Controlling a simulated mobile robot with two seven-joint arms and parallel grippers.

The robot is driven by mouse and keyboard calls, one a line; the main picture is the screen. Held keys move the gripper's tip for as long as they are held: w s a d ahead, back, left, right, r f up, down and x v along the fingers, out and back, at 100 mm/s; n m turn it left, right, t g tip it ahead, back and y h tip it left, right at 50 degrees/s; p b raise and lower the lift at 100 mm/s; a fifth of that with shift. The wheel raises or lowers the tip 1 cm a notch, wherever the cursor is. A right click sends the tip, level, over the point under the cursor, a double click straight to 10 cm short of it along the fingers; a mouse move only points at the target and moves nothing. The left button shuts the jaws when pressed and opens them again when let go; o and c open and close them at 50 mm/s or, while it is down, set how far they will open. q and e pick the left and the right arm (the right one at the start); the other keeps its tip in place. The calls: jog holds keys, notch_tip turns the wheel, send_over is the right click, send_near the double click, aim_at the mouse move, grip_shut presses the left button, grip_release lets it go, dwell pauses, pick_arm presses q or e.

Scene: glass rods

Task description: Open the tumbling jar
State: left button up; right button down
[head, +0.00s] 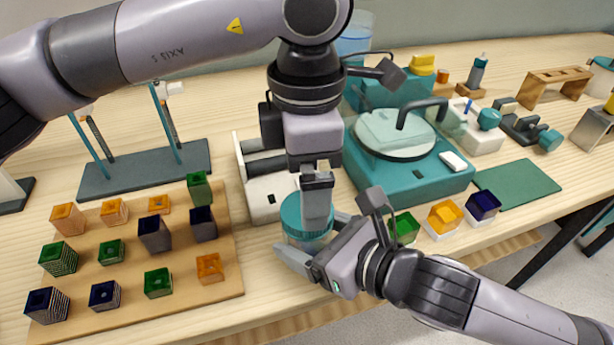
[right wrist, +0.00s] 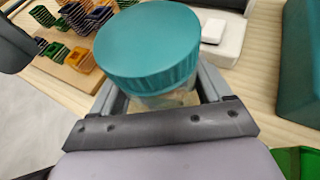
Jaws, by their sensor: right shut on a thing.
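The tumbling jar has a teal lid (head: 291,214) and a clear body. The lid is on the jar and also shows in the right wrist view (right wrist: 148,45), with the clear body (right wrist: 165,98) below it. My right gripper (head: 312,248) is shut on the jar body, one finger on each side below the lid. My left gripper (head: 317,200) points down over the jar and hides part of the lid in the head view. No left finger shows on the lid in the right wrist view, so it appears apart from it. Its finger gap is not clear.
A white roller unit (head: 268,198) stands just behind the jar. A teal machine (head: 425,180) with a round cover is to the right. A wooden board (head: 215,285) with several coloured holders lies left. The table's front edge is close to the jar.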

pick_arm(q)
jog(key=m, duration=0.3)
jog(key=shift+r, duration=0.35)
jog(key=m, duration=0.2)
jog(key=r+m, duration=0.1)
jog(key=m, duration=0.2)
jog(key=shift+w, duration=0.1)
jog(key=m, duration=0.2)
jog(key=r+m, duration=0.1)
jog(key=m, duration=0.1)
jog(key=shift+m, duration=0.3)
jog(key=m, duration=0.3)
jog(key=shift+r, duration=0.3)
jog(key=shift+f+m, duration=0.4)
jog(key=shift+f, duration=3.6)
jog(key=c, duration=1.1)
